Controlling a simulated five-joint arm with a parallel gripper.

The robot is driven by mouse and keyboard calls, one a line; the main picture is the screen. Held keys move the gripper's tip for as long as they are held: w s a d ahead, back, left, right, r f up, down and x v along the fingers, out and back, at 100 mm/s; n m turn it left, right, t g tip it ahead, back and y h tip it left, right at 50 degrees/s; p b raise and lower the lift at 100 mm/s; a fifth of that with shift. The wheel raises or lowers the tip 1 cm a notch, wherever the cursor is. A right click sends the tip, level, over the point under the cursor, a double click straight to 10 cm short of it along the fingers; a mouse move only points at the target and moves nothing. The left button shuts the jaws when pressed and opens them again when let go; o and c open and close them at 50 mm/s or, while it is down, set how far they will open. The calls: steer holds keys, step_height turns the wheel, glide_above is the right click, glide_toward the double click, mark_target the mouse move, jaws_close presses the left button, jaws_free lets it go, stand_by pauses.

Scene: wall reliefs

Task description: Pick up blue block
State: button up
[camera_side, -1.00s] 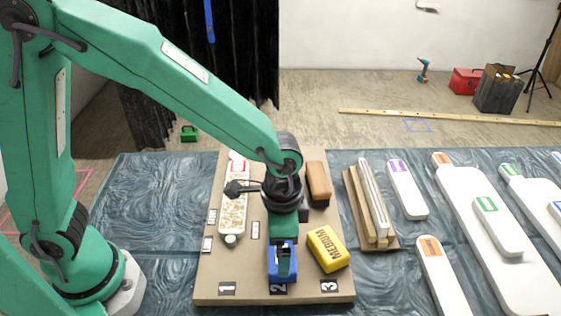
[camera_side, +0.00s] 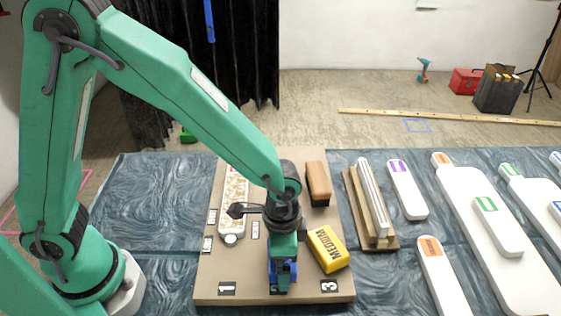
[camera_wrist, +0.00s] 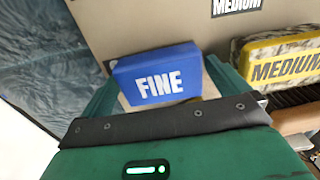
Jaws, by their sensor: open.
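The blue block (camera_side: 292,270), marked FINE, lies on the tan board by the label 2. In the side view my gripper covers most of it. In the wrist view the blue block (camera_wrist: 160,85) shows its lettered face, between the two green fingers. My gripper (camera_side: 281,280) points down over the block, its fingers apart around it. Whether either finger touches the block cannot be told.
A yellow MEDIUM block (camera_side: 328,248) lies close to the right of my gripper, with a brown block (camera_side: 318,184) behind it. A speckled long tool (camera_side: 234,200) lies on the left. The tan board (camera_side: 250,287) has bare room at its front.

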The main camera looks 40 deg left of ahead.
steer(key=c, duration=0.9)
steer(key=shift+r, duration=0.8)
steer(key=r, duration=0.3)
steer(key=shift+s+d, duration=0.2)
steer(key=shift+s, duration=0.2)
steer(key=s+d+r, duration=0.4)
steer(key=s+r, duration=0.2)
steer(key=s, duration=0.4)
steer(key=shift+r, duration=0.2)
